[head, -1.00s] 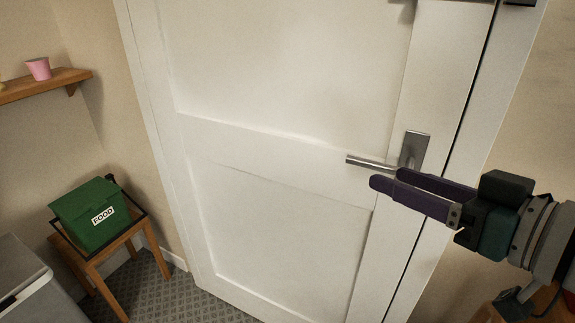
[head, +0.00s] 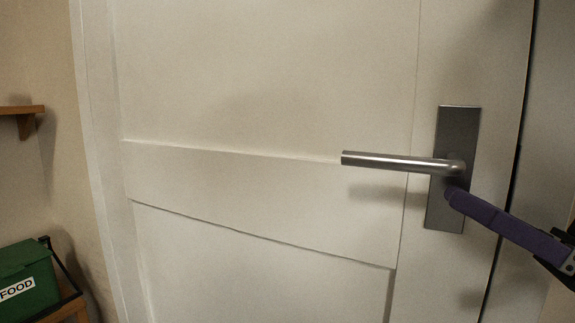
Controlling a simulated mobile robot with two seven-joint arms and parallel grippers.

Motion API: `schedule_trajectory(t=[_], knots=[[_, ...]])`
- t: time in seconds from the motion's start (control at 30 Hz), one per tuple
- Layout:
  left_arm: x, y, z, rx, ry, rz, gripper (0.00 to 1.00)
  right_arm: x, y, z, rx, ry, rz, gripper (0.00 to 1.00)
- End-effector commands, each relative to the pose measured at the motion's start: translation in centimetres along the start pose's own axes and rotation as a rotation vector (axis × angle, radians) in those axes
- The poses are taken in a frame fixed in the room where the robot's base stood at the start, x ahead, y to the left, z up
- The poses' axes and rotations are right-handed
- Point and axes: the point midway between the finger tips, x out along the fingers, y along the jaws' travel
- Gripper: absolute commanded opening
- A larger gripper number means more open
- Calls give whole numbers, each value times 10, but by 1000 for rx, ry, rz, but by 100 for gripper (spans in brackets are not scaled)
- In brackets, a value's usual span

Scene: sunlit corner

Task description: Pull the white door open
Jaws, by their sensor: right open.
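The white door (head: 255,90) fills most of the head view and looks shut in its frame. Its metal lever handle (head: 395,161) points left from a dark grey backplate (head: 457,120) on the door's right side. My right gripper (head: 452,192) comes in from the right edge, with a purple finger seen near the lower part of the backplate, just below the lever's pivot. The gripper is open and not around the lever. Whether the finger touches the plate I cannot tell. My left gripper is not in view.
A green box labelled FOOD (head: 25,275) stands on a wooden stool (head: 72,308) at the lower left. A wooden shelf (head: 22,110) sticks out from the left wall above it. The space right in front of the door looks clear.

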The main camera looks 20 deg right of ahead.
Motion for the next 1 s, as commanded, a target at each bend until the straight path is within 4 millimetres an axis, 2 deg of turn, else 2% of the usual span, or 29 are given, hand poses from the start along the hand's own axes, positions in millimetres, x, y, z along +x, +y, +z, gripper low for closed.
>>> schedule_trajectory(t=[0.4, 0.5, 0.67, 0.9, 1.0], knots=[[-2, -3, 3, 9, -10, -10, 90, 73, -1, -2, -3, 6, -4, 51], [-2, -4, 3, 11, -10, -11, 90, 85, -1, -2, -3, 5, -2, 51], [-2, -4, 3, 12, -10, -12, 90, 95, -1, 0, -1, 1, -1, 51], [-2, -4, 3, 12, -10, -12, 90, 96, 0, 0, -1, 0, 0, 51], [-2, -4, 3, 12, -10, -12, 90, 96, 0, 0, -1, 0, 0, 42]])
